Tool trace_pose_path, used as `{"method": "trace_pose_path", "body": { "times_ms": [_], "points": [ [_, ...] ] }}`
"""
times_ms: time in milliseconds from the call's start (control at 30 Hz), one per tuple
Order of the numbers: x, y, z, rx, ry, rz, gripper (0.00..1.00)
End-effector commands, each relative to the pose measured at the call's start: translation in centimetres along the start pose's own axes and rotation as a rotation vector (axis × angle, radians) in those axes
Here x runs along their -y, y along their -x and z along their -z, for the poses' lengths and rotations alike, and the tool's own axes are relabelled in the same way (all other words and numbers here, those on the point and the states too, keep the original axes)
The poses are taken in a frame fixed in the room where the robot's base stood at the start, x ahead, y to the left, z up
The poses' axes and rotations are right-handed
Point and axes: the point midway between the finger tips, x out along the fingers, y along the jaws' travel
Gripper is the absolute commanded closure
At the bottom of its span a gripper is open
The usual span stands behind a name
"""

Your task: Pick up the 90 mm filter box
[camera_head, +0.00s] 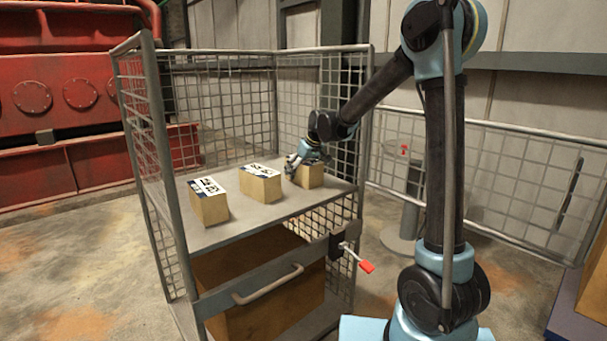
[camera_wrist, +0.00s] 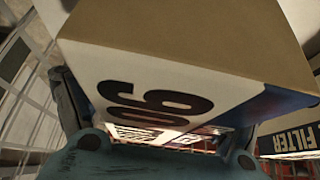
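The box under my gripper is a tan carton (camera_head: 310,176) at the right of the cart's top shelf. In the wrist view this carton (camera_wrist: 190,28) fills the upper middle, with a white label whose upside-down black digits read 90. My gripper (camera_head: 305,160) is over it from above. In the wrist view my gripper (camera_wrist: 160,140) has a dark finger along the carton's left side, and the other side is mostly hidden. Whether the fingers press on the carton is unclear. In the head view the carton appears to rest on the shelf, its label covered by my gripper.
Two similar labelled cartons stand to the left, one in the middle (camera_head: 261,187) and one at the left (camera_head: 209,205). A neighbouring carton marked FILTER (camera_wrist: 290,138) shows at the wrist view's right. The cart's mesh walls (camera_head: 220,100) enclose the shelf (camera_head: 240,229) at the back and sides.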

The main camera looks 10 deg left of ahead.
Motion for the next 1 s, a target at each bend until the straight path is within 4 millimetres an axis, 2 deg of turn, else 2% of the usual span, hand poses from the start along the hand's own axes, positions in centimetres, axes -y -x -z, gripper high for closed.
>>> {"method": "trace_pose_path", "body": {
  "times_ms": [33, 100, 633, 700, 733, 800, 1000],
  "points": [
    [0.0, 0.0, -0.1, 0.001, 0.000, 0.000, 0.50],
    [0.0, 0.0, -0.1, 0.001, 0.000, 0.000, 0.60],
    [0.0, 0.2, 0.0, 0.002, 0.000, 0.000, 0.62],
    [0.0, 0.8, 0.3, 0.001, 0.000, 0.000, 0.79],
    [0.0, 1.1, 0.5, 0.001, 0.000, 0.000, 0.83],
    [0.0, 2.0, 1.1, 0.001, 0.000, 0.000, 0.98],
    [0.0, 5.1, 2.9, 0.001, 0.000, 0.000, 1.00]
  ]
}}
